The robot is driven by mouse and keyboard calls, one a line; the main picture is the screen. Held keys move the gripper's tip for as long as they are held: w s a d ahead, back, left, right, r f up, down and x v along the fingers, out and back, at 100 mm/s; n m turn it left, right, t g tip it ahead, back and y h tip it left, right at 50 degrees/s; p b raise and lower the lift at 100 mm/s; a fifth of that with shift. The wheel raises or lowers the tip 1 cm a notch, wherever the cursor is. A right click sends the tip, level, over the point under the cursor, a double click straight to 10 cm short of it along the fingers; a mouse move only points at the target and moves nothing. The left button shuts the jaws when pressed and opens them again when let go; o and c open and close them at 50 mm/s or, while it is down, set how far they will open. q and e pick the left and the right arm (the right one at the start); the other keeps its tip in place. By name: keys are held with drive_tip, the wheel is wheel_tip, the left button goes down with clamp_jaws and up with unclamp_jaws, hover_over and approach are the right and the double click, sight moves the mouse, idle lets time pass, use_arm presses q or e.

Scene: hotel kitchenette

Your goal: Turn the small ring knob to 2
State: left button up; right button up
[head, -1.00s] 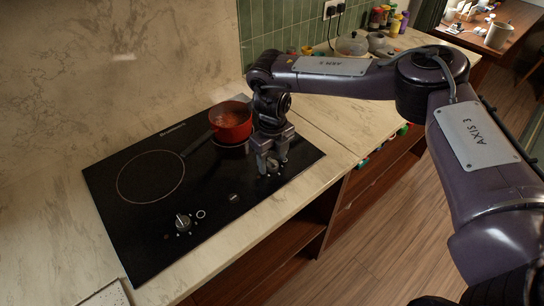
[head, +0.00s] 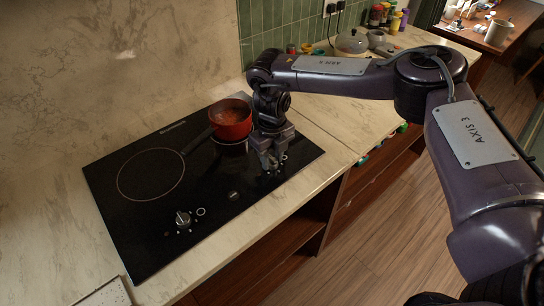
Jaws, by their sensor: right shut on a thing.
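The black cooktop (head: 140,235) lies in the stone counter, with a large ring outline at its left. A red pot (head: 230,120) with a dark handle stands on the ring at the back right. One silver knob (head: 183,219) sits near the front left, with a ring mark beside it. My right gripper (head: 272,168) points down over the cooktop's right front and is shut on the small ring knob, which its fingers mostly hide. The knob's pointer and setting cannot be read. My left gripper is out of view.
The counter right of the cooktop (head: 330,125) is clear. Farther back stand a grey lidded pot (head: 352,43) and several jars. Open wooden shelves (head: 330,215) lie below the counter edge. A pale board edge (head: 105,296) shows at the bottom left.

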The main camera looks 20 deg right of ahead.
drive_tip(key=m+p, duration=0.1)
drive_tip(key=m, duration=0.5)
drive_tip(key=shift+r, duration=0.1)
drive_tip(key=m+p, duration=0.2)
drive_tip(key=m, duration=0.3)
drive_tip(key=shift+m, duration=0.4)
drive_tip(key=m+p, duration=0.2)
drive_tip(key=m, duration=0.3)
drive_tip(key=shift+r+m+p, duration=0.15)
drive_tip(key=shift+m+p, duration=0.15)
drive_tip(key=shift+p, duration=0.05)
drive_tip(key=m+p, duration=0.3)
drive_tip(key=m, duration=0.1)
drive_tip(key=shift+w, duration=0.1)
drive_tip(key=shift+m+p, duration=0.3)
drive_tip(key=shift+m, duration=0.5)
drive_tip(key=o, duration=1)
